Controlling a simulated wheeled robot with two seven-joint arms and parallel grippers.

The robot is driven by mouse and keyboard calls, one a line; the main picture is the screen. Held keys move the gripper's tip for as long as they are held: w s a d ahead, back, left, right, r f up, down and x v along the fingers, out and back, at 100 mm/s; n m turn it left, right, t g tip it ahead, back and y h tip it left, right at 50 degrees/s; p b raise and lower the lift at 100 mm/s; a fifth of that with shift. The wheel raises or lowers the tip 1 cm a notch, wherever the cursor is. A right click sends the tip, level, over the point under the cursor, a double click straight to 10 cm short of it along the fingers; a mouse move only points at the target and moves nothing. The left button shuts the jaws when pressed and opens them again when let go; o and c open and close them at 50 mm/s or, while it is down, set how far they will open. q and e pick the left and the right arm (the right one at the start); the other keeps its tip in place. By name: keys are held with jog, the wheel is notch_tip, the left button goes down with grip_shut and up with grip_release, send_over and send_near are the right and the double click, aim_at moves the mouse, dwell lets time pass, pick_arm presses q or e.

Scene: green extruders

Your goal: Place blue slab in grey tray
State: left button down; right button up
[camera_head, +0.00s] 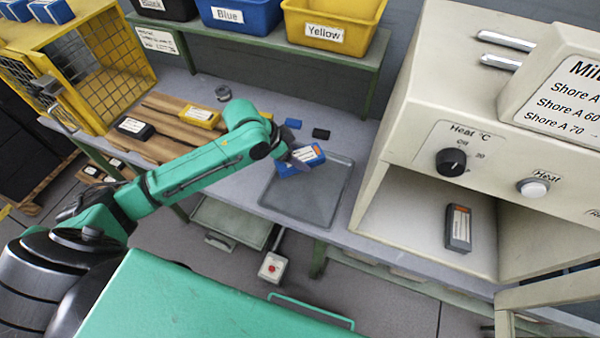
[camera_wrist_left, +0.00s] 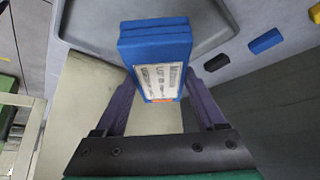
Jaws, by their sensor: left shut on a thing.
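The blue slab (camera_head: 302,159), with a white label and an orange mark, is in my left gripper (camera_head: 290,155). In the head view it is held tilted at the upper left edge of the grey tray (camera_head: 308,204), seemingly above it; the exact height is hard to tell. In the left wrist view the blue slab (camera_wrist_left: 156,58) sits between the two purple fingers of my left gripper (camera_wrist_left: 158,100), with part of the grey tray (camera_wrist_left: 100,22) behind it. The visible floor of the tray is empty. My right gripper is not in view.
Right of the tray stands a beige heater (camera_head: 430,150) with a dark grey slab (camera_head: 458,228) inside. Small blue (camera_head: 293,123) and black (camera_head: 321,133) blocks lie behind the tray. A yellow slab (camera_head: 200,116) and a black slab (camera_head: 133,128) lie on wooden boards at left, near a yellow cage (camera_head: 112,92).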

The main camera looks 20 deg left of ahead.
aim_at(277, 163)
pick_arm(q)
jog(key=f, duration=0.9)
jog(key=shift+w+f, duration=0.2)
jog(key=shift+w, duration=0.15)
jog(key=shift+f, duration=0.2)
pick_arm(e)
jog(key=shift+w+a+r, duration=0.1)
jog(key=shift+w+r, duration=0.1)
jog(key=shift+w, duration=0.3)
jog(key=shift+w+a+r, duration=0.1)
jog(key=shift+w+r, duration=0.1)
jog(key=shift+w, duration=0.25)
pick_arm(q)
jog(key=shift+f, duration=0.15)
grip_release()
jog(key=shift+r, duration=0.25)
jog(key=v, duration=1.1)
jog(key=shift+s+a+r, duration=0.1)
jog(key=shift+s+r, duration=0.15)
jog(key=shift+r, duration=0.1)
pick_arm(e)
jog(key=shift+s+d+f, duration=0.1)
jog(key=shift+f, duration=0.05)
